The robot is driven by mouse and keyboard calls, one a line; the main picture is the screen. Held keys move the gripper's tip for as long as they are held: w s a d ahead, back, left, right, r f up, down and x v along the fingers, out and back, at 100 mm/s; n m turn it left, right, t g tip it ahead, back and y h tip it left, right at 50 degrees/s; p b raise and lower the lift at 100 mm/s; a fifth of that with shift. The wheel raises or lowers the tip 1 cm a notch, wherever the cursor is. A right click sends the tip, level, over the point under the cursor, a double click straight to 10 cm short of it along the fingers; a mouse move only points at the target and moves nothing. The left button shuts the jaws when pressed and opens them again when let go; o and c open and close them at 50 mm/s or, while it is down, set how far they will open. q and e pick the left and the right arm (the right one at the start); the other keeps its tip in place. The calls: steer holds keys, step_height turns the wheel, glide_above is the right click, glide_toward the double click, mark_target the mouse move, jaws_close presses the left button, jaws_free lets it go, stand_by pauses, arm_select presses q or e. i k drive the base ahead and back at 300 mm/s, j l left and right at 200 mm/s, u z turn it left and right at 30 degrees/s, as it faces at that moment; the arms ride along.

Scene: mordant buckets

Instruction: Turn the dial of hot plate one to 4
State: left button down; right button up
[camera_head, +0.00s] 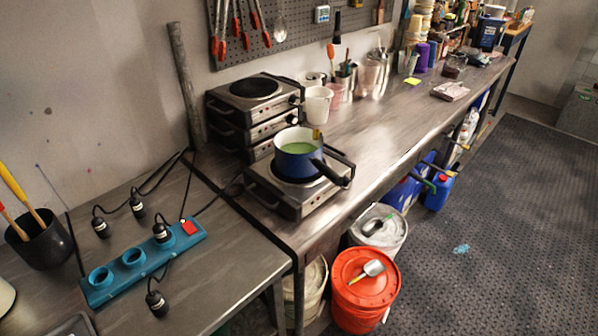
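A silver hot plate (291,203) stands on the near end of the long steel bench. A dark blue pot (297,163) with green liquid sits on its burner, with its black handle toward the lower right. Behind it to the left is a stack of hot plates, the top one (217,98) with a bare black burner. A small dial (294,100) shows on the top unit's right front. I cannot make out a number for any plate or a dial setting. No dial is clear on the plate under the pot. Neither gripper is in view.
A blue power strip (118,279) with black plugs and a red switch lies on the lower left table. Cups and tool jars stand behind the pot. An orange lidded bucket (349,304) and a white bucket (395,240) stand on the floor below. The dark floor mat (520,230) is mostly clear.

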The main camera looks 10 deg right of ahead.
mark_target(346, 184)
steer(key=i+l, duration=0.1)
steer(key=l, duration=0.35)
steer(key=i+l, duration=0.1)
steer(key=l, duration=0.35)
steer(key=i+l, duration=0.1)
steer(key=l, duration=0.3)
steer(key=i+l, duration=0.15)
steer(key=l, duration=0.3)
steer(key=u, duration=0.05)
